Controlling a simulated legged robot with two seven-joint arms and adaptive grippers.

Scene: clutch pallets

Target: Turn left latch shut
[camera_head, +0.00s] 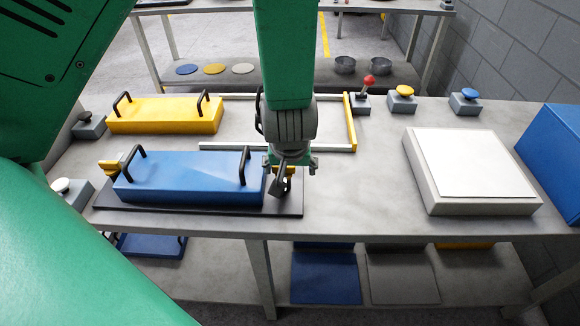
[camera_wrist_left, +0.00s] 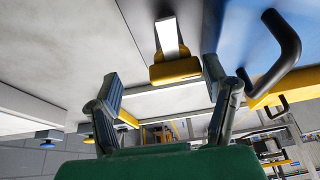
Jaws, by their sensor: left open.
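A blue box (camera_head: 185,180) with two black handles lies on a dark base plate (camera_head: 200,208) on the table. A yellow latch with a metal part (camera_head: 110,166) is at its left end. A second yellow latch is at its right end, mostly hidden by my gripper in the head view. My left gripper (camera_head: 290,164) is open above that right end. In the left wrist view, a yellow latch with a metal plate (camera_wrist_left: 174,68) lies between and beyond the open fingers, beside the blue box (camera_wrist_left: 245,40). I see no contact. My right gripper is not in view.
A yellow box (camera_head: 165,117) with handles lies behind, near a white and yellow frame (camera_head: 352,122). A red-knobbed lever (camera_head: 363,103) and several buttons stand at the back. A grey box with a white top (camera_head: 470,165) is at right. The table between is clear.

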